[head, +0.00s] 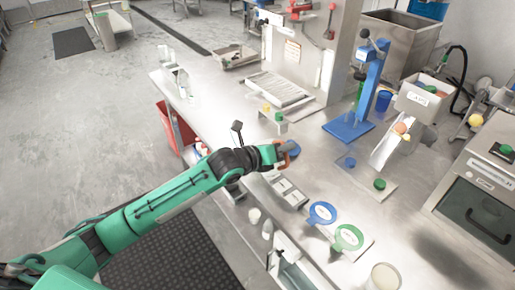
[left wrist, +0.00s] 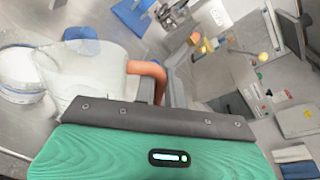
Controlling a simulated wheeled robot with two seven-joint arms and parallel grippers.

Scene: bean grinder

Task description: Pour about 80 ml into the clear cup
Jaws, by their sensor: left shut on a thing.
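My left gripper (head: 283,153) is at the end of the green arm, above the steel table in the head view. It is shut on the orange handle (left wrist: 151,72) of a translucent jug. The jug body (left wrist: 98,72) shows in the left wrist view, beside the gripper; its contents cannot be made out. In the head view the handle (head: 292,147) shows at the gripper, and the jug is mostly hidden. A round clear container (left wrist: 18,76) with a pale rim is at the left of the wrist view. A clear cup-like container (head: 384,277) with pale contents stands at the front edge of the head view.
A blue press stand (head: 369,85), a slanted chute (head: 388,148) and a grey machine (head: 482,195) stand farther right. Some bare table lies between them.

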